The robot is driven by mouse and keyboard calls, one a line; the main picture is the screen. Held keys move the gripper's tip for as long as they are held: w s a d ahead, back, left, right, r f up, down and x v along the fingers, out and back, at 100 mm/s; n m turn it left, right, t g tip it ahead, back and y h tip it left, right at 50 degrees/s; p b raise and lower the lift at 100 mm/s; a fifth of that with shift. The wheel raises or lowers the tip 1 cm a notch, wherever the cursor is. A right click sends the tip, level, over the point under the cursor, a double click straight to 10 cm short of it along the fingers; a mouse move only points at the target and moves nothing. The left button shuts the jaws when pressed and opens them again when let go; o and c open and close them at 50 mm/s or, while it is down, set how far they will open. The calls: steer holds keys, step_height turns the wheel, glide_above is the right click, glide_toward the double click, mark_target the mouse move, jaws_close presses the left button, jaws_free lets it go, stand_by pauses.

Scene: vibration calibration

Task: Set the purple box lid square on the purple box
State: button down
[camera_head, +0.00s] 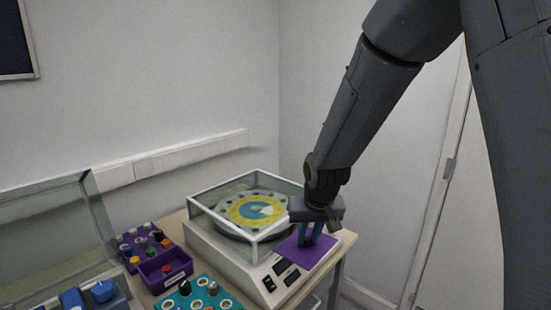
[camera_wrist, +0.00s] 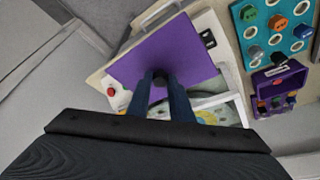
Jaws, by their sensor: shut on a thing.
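The purple box lid (camera_head: 299,253) is a flat purple plate above the right end of the white machine. It fills the middle of the wrist view (camera_wrist: 165,48). My gripper (camera_head: 312,238) is shut on the lid, with both fingers closed around a dark knob at its middle in the wrist view (camera_wrist: 160,79). The purple box (camera_head: 150,272) stands open, well to the left of the lid, with a red-topped piece inside. It also shows at the right of the wrist view (camera_wrist: 262,80). Whether the lid touches the machine is unclear.
A white machine (camera_head: 205,240) with a clear cover and yellow disc lies between lid and box. A purple rack (camera_head: 127,240) with several knobs stands behind the box. A teal rack (camera_head: 225,297) is in front. A glass-sided case (camera_head: 50,235) stands at left.

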steer(key=s+d+f+m, duration=0.1)
steer(key=s+d+f, duration=0.2)
steer(key=d+f, duration=1)
steer(key=s+a+b+x, duration=0.1)
steer(key=b+x, duration=0.9)
steer(key=s+f, duration=0.4)
steer(key=f, duration=0.3)
steer(key=shift+s+d+h, duration=0.25)
steer(key=shift+s+h, duration=0.05)
steer(key=shift+s, duration=0.1)
steer(key=shift+d, duration=0.1)
